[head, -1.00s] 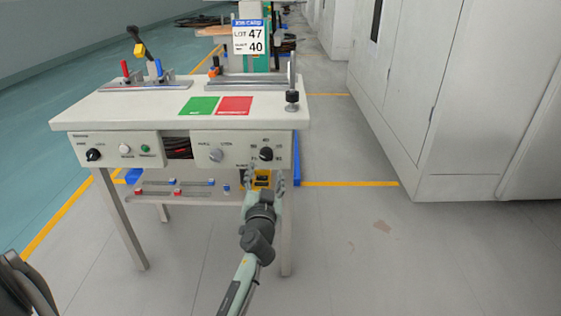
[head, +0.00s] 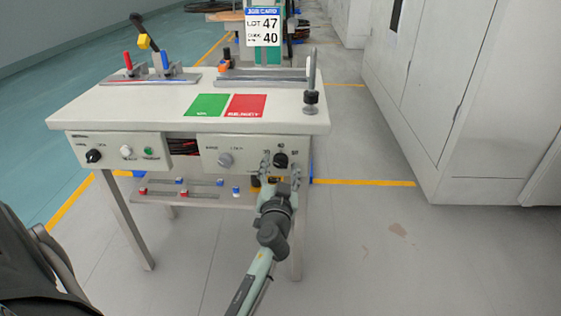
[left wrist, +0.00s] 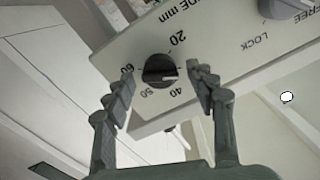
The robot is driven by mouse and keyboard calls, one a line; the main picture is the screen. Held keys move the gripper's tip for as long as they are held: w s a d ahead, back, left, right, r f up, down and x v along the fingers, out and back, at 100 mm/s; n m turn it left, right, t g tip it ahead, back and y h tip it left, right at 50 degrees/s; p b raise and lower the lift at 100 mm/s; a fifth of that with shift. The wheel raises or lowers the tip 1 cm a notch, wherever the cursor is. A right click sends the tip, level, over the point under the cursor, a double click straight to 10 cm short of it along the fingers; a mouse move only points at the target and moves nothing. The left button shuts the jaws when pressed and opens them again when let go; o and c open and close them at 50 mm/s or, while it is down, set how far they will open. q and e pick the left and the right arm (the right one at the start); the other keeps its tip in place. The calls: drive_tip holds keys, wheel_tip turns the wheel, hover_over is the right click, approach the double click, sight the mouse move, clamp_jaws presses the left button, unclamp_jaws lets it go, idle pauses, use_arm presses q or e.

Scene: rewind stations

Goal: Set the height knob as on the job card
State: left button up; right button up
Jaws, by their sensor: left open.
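The job card (head: 263,26) at the back of the bench reads LOT 47 and 40. The height knob, a round black knob (head: 281,160), is on the right front panel (head: 240,150). In the left wrist view the knob (left wrist: 158,70) has a pale pointer line toward the right, between the labels 20 and 40. My left gripper (head: 281,172) is open in front of the panel. In the left wrist view its fingers (left wrist: 164,84) stand to either side of the knob, apart from it. My right gripper is not in view.
A grey knob (head: 225,160) marked LOCK and FREE is left of the black knob. Green and red pads (head: 246,106) lie on the bench top (head: 150,112). A lower shelf (head: 160,197) holds small parts. The floor right of the bench is clear up to white cabinets (head: 410,110).

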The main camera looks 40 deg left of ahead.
use_arm(q)
drive_tip(key=shift+w, duration=0.1)
drive_tip(key=shift+c, duration=0.8)
drive_tip(key=c, duration=1)
